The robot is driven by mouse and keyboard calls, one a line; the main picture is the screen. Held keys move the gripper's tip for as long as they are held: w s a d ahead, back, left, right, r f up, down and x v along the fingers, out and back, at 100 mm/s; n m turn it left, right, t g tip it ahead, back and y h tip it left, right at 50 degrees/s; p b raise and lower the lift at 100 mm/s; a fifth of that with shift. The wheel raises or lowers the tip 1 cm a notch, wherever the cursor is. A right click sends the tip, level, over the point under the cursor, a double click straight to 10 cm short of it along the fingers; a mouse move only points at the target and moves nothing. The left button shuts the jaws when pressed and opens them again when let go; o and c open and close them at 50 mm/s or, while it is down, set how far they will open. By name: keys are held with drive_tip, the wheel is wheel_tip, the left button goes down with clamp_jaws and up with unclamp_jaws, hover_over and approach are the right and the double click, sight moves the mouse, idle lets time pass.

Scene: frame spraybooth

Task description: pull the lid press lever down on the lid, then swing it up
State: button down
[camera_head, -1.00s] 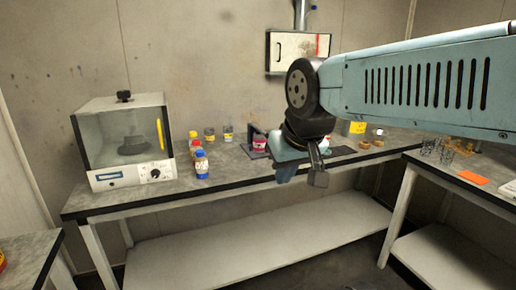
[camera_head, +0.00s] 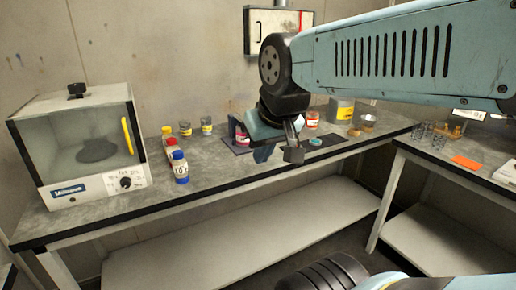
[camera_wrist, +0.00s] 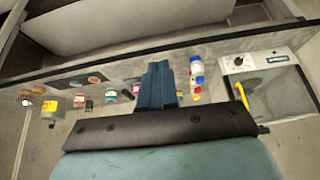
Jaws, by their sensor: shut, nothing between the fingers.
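A jar with a pink-red label (camera_head: 242,136) stands at a dark press stand on a dark base plate (camera_head: 238,149) on the workbench, behind my arm's end. My wrist hides much of this press, and I cannot make out its lever or how it is set. In the wrist view a bit of the pink-red jar (camera_wrist: 135,88) shows just left of my fingers. My gripper (camera_head: 262,156) is shut and empty, pointing down in front of the press near the bench's front edge. In the wrist view its blue fingers (camera_wrist: 158,84) are together. I cannot see it touching anything.
A clear-fronted oven-like box (camera_head: 80,145) stands at the left of the bench (camera_head: 215,178). Bottles (camera_head: 180,167) and small jars (camera_head: 206,126) stand between it and the press. An orange-labelled can (camera_head: 312,119) and a yellow-labelled tin (camera_head: 341,108) stand to the right. A side table (camera_head: 440,166) is further right.

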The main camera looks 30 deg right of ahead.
drive_tip(key=w+a+f+m+g+y, duration=0.2)
drive_tip(key=w+f+m+g+y, duration=0.55)
drive_tip(key=w+f+y, duration=0.75)
drive_tip(key=w+d+f+m+t+y, duration=0.3)
drive_tip(key=w+d+f+m+t, duration=0.2)
drive_tip(key=w+d+m+t, duration=0.65)
drive_tip(key=s+d+f+m+t+h, duration=0.2)
drive_tip(key=d+f+m+t+h, duration=0.7)
drive_tip(key=d+m+t+h, duration=0.45)
drive_tip(key=shift+n+t, duration=0.55)
drive_tip(key=shift+n, duration=0.1)
drive_tip(key=x, duration=1)
drive_tip(key=shift+w+d+f, duration=0.1)
drive_tip(key=shift+w, duration=0.25)
wheel_tip(320, 180, up, 2)
drive_tip(key=shift+r, duration=0.1)
drive_tip(key=shift+w+a+r, duration=0.1)
drive_tip(key=shift+a+r, duration=0.05)
drive_tip(key=shift+r, duration=0.2)
drive_tip(key=shift+w+a+r, duration=0.15)
drive_tip(key=shift+a+r, duration=0.05)
drive_tip(key=shift+r, duration=0.15)
drive_tip(key=shift+d, duration=0.1)
